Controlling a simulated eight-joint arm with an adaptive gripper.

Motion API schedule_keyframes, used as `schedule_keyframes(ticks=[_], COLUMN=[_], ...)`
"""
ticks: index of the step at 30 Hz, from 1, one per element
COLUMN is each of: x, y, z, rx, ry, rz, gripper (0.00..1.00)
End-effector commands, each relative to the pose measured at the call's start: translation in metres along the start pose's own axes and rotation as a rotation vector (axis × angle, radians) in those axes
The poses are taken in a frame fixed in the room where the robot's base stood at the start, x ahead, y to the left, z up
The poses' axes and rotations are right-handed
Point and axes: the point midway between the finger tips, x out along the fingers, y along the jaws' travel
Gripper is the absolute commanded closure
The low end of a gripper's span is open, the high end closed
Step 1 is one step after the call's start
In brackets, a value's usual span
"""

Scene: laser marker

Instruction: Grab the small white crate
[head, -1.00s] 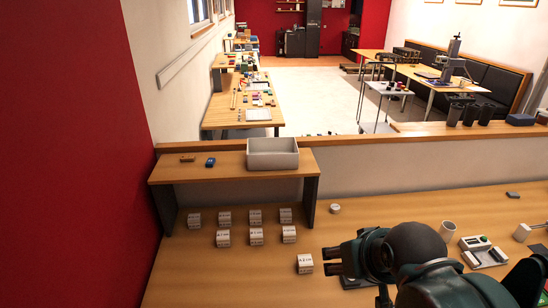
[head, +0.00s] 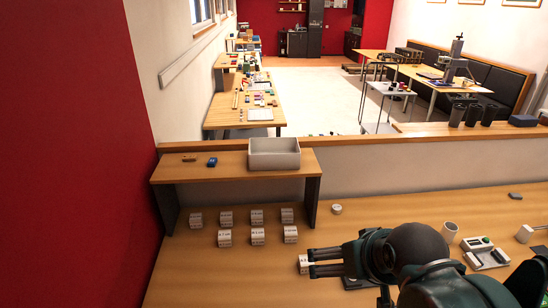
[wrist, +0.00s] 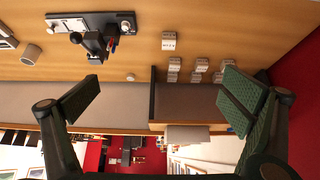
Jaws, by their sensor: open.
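An open-topped white crate (head: 274,160) sits on the raised wooden shelf at the back left. In the wrist view it shows as a pale box (wrist: 188,134) low in the picture, seen between the fingers. My gripper (head: 312,262) is in front of the shelf and to the right of the crate, apart from it, with its fingers pointing left. In the wrist view my gripper (wrist: 162,98) has its two fingers spread wide with nothing between them. One white marked block (head: 303,264) appears right at the fingertips in the head view and is partly covered.
Several white marked blocks (head: 257,236) stand in rows before the shelf (head: 225,171). A brown piece (head: 190,158) and a blue piece (head: 212,161) lie left of the crate. A cup (head: 449,231) and a device (head: 484,253) are at right. The front-left tabletop is clear.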

Motion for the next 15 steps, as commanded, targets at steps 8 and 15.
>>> schedule_keyframes(ticks=[8,15], x=[-0.001,-0.005], y=[0.000,-0.002], z=[-0.003,-0.025], rx=[0.005,0.054], ry=[-0.002,-0.023], rz=[0.000,0.000], gripper=[0.00,0.00])
